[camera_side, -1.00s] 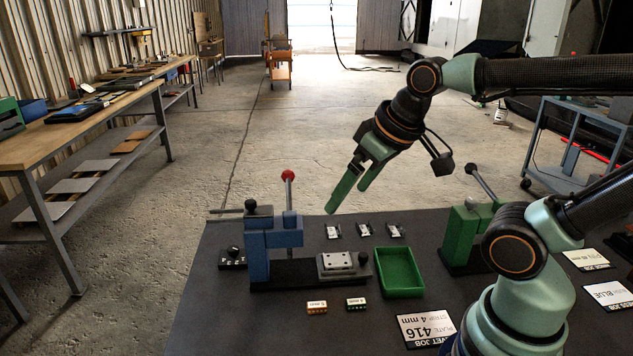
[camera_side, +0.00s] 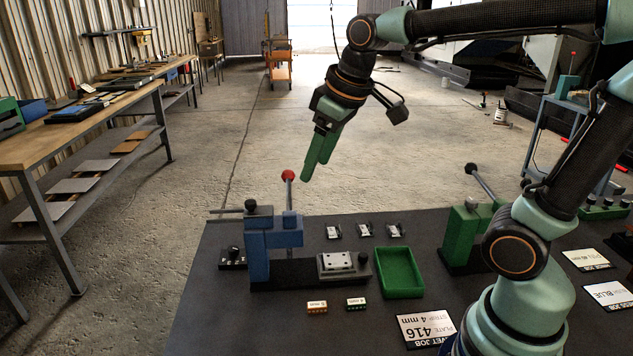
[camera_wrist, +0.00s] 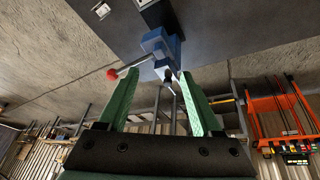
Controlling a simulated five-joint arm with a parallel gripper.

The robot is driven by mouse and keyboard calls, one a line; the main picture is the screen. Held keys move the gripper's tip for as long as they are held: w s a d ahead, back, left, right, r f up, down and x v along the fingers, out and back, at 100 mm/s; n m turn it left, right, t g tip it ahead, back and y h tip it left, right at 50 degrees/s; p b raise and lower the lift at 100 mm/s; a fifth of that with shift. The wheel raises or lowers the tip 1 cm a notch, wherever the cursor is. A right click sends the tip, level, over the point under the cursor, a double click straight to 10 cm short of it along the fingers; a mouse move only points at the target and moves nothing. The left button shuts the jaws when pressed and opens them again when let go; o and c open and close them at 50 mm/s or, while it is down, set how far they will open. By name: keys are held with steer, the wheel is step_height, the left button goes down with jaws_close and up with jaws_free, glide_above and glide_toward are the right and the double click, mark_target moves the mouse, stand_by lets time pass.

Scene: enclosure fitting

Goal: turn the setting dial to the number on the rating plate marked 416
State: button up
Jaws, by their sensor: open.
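A small black block with a dark knob and white marks, apparently the setting dial (camera_side: 233,259), sits at the left of the dark table, left of the blue press (camera_side: 271,240). Its setting is too small to read. My gripper (camera_side: 313,168) is open and empty, high above the table's back edge, right of the press's red-knobbed lever. In the wrist view my gripper (camera_wrist: 160,92) shows two spread green fingers, with the blue press (camera_wrist: 160,48) beyond them.
A green tray (camera_side: 400,271) stands right of the press, with a green press (camera_side: 470,232) beyond it. Two small labelled blocks, orange (camera_side: 317,307) and green (camera_side: 356,304), lie in front. Several small pale parts lie behind the tray. Other cards lie at right.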

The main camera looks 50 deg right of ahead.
steer(key=w+a+n+g, duration=0.1)
steer(key=w+n, duration=0.1)
steer(key=w, duration=0.5)
steer(key=n+g, duration=0.3)
steer(key=n, duration=0.4)
glide_above(233, 248)
step_height(233, 248, down, 14)
step_height(233, 248, down, 12)
steer(key=shift+f, duration=0.1)
jaws_close()
